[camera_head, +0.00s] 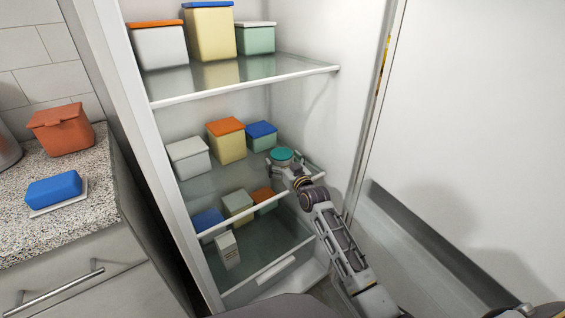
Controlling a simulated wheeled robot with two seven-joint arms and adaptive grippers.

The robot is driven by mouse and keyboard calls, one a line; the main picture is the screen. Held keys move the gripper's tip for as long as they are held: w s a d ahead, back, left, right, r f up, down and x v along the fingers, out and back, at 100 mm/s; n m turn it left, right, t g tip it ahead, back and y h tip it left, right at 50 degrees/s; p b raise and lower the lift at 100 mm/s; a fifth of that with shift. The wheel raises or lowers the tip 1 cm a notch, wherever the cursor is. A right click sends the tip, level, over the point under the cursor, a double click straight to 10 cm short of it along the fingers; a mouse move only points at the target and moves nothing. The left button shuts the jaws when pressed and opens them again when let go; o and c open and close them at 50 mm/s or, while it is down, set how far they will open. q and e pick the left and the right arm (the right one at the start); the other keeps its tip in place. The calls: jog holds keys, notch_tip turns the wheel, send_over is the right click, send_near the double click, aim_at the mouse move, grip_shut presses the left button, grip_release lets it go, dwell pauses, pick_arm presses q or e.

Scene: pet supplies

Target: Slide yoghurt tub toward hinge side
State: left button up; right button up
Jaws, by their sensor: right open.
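A small round tub with a teal lid (281,154), which looks like the yoghurt tub, stands upright near the right end of the fridge's middle shelf (245,203). My right gripper (276,163) reaches in from the lower right and is open at the tub's front. The hand hides most of the tub's body, and I cannot tell whether the fingers touch it. The hinge side, with the open door (470,130), is on the right. My left gripper is not in view.
A white box (189,160), a yellow box with orange lid (226,143) and a blue-lidded box (261,136) stand left of the tub. Several containers stand on the shelves above and below. The fridge's right inner wall (320,110) is close by.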

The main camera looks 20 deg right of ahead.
aim_at(286, 167)
jog(key=shift+a+r, duration=0.2)
jog(key=shift+r, duration=0.15)
jog(key=shift+s, duration=0.2)
jog(key=shift+s+f, duration=0.1)
jog(key=shift+s, duration=0.5)
jog(key=shift+s+d+f, duration=0.1)
jog(key=shift+s+d, duration=0.05)
jog(key=shift+s, duration=0.4)
jog(key=shift+s+d+f, duration=0.1)
jog(key=shift+s+d, duration=0.05)
jog(key=shift+s, duration=0.4)
jog(key=s+d, duration=0.1)
jog(key=s, duration=0.7)
jog(key=shift+d, duration=0.3)
jog(key=shift+s+f, duration=0.1)
